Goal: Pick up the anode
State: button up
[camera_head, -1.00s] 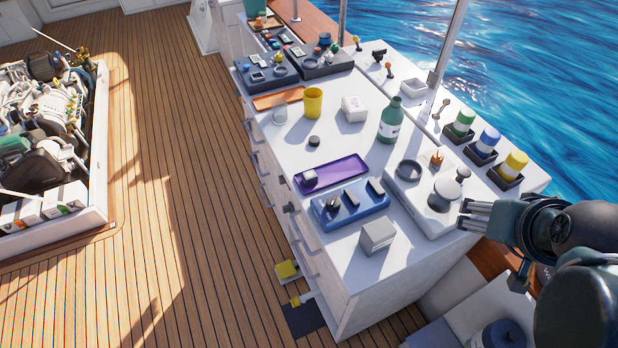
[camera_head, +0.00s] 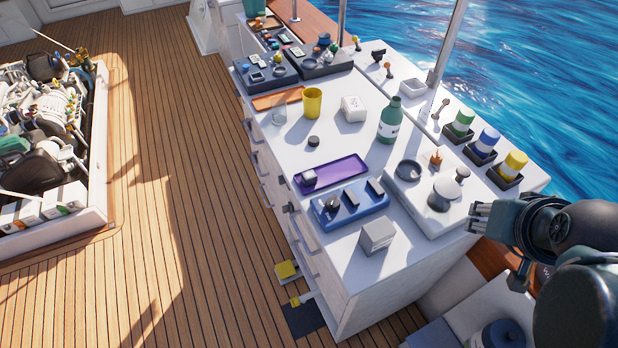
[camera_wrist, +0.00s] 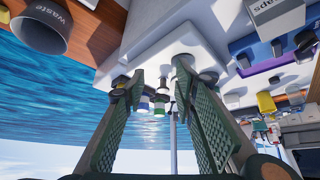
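I cannot tell for sure which thing is the anode. A small grey-white block (camera_head: 309,175) on the left end of the purple tray (camera_head: 347,171) may be it. My gripper (camera_head: 478,216) is at the right, beyond the right edge of the white counter and well apart from the tray. In the wrist view my gripper (camera_wrist: 155,82) shows two green ridged fingers standing apart, with nothing held between them. The wrist picture looks upside down.
A blue holder (camera_head: 350,203) and a grey-white box (camera_head: 377,237) stand near the purple tray. A white plate (camera_head: 410,195) with round pieces lies between gripper and tray. A green bottle (camera_head: 390,120) and yellow cup (camera_head: 313,102) stand farther back. A waste bin (camera_wrist: 40,28) shows in the wrist view.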

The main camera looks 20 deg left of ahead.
jog(key=w+a+n, duration=0.1)
jog(key=n+g+p, duration=0.7)
jog(key=n+p, duration=0.8)
jog(key=n, duration=1.1)
send_over(309, 175)
jog(key=f, duration=0.5)
jog(key=d+f, duration=0.1)
jog(key=f, duration=0.1)
jog(key=shift+w+f, duration=0.2)
jog(key=shift+f, duration=0.05)
jog(key=shift+s+a+f, duration=0.15)
jog(key=shift+a+f, duration=0.15)
jog(key=shift+a, duration=0.15)
jog(key=shift+f, duration=1.3)
jog(key=shift+f, duration=0.15)
